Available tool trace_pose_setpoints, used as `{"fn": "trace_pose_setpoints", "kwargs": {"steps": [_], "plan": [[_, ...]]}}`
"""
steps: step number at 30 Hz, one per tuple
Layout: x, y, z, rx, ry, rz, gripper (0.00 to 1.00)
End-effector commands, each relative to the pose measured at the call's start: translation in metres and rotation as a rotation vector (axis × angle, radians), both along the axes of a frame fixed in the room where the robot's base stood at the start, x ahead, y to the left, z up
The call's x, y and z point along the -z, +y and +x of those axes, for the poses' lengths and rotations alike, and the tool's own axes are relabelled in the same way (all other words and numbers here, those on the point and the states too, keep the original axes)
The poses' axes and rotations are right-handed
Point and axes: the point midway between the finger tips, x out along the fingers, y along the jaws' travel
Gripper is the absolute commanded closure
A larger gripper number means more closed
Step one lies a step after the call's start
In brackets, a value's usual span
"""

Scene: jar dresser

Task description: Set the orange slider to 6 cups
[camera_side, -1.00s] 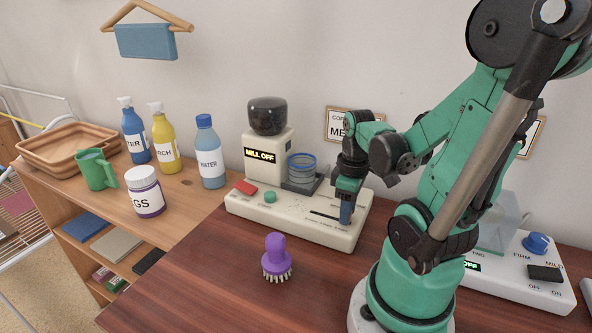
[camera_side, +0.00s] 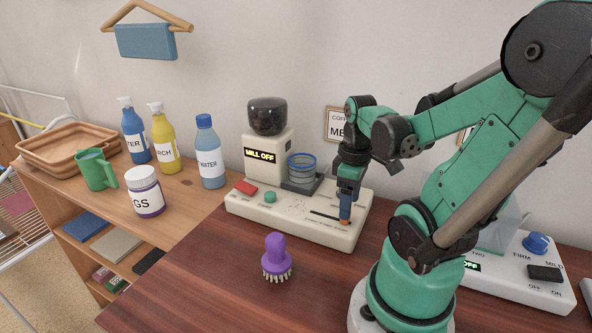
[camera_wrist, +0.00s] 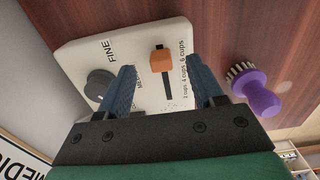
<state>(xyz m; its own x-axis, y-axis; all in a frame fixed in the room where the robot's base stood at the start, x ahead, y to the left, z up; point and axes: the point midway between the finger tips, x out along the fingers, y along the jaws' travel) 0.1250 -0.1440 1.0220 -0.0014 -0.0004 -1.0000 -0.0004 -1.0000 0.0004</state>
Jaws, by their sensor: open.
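The orange slider (camera_wrist: 161,58) sits in a dark slot on the cream mill base (camera_side: 290,222). In the wrist view it is near the slot's upper end, beside the 4 cups and 6 cups labels; its exact mark is hard to tell. In the side view the slider (camera_side: 345,221) is near the slot's right end, with its top close under my fingertips. My gripper (camera_wrist: 164,80) is open, its two blue fingers spread on either side of the slot line. It also shows just above the slider in the side view (camera_side: 347,202).
A dark dial (camera_wrist: 98,84) lies beside the left finger. A purple brush (camera_side: 276,258) stands on the table in front of the mill. A blue-rimmed cup (camera_side: 301,168) stands behind the slot. Another cream appliance (camera_side: 520,280) is at the right.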

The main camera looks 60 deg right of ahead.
Motion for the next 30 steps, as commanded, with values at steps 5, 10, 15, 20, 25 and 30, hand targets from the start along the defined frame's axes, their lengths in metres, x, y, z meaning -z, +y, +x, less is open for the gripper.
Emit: {"fn": "trace_pose_setpoints", "kwargs": {"steps": [5,10,15,20,25,30], "plan": [[-0.018,0.0,0.0,0.0,0.001,0.0,0.39],[-0.03,0.0,-0.001,0.001,0.001,0.0,0.39],[-0.033,0.001,-0.001,0.001,0.002,0.0,0.39],[-0.033,0.001,-0.001,0.001,0.002,0.0,0.39],[-0.033,0.003,0.005,-0.005,-0.012,-0.015,0.39],[-0.036,0.025,0.047,-0.02,-0.141,-0.099,0.39]]}}
